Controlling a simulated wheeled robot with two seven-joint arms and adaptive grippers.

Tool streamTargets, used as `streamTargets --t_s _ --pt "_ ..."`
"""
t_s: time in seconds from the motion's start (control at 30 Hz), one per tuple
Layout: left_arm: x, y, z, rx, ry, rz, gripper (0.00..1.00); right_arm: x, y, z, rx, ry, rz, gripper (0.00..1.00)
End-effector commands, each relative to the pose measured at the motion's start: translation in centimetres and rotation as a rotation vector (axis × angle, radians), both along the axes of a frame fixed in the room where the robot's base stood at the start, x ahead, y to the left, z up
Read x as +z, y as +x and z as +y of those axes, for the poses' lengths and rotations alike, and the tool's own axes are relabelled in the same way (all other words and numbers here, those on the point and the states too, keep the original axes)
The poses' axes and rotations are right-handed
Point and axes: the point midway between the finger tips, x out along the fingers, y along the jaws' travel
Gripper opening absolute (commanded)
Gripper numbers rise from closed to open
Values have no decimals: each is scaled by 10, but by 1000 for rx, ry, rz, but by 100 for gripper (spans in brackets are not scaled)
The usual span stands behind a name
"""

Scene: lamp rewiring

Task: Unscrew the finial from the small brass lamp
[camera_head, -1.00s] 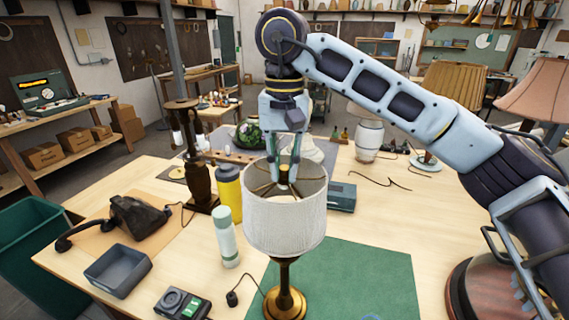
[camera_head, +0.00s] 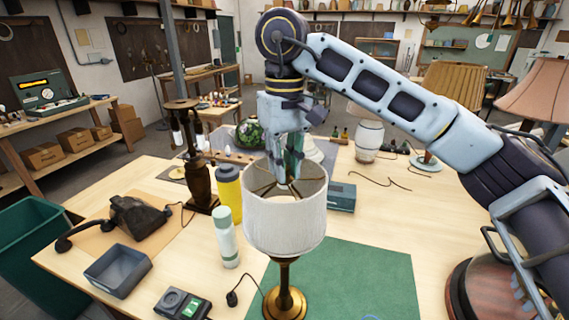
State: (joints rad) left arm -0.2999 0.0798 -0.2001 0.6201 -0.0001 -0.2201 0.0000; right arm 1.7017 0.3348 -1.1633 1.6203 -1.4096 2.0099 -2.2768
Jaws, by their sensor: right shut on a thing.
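The small brass lamp (camera_head: 286,301) stands upright at the front edge of a green mat, with a white drum shade (camera_head: 285,222) on it. My right gripper (camera_head: 286,184) reaches straight down into the open top of the shade, at its centre. It is shut on the finial, which is mostly hidden between the fingers. Spokes of the shade's ring show around the fingertips. My left gripper is not in view.
The green mat (camera_head: 360,280) has free room right of the lamp. Close left stand a pale green bottle (camera_head: 226,240) and a yellow flask (camera_head: 229,195). A grey tray (camera_head: 117,270), a black telephone (camera_head: 135,218) and a meter (camera_head: 183,304) lie further left.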

Motion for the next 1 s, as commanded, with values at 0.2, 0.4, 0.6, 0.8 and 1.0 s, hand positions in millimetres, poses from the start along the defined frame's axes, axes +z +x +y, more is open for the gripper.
streamTargets --t_s 0.2,0.4,0.6,0.8,1.0 --pt "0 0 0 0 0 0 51 0 0 0 107 0 1 0" --pt "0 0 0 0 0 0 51 0 0 0 128 0 1 0" --pt "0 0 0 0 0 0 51 0 0 0 127 0 1 29" --pt "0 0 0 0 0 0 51 0 0 0 126 0 1 42" --pt "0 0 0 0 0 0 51 0 0 0 124 0 1 42"
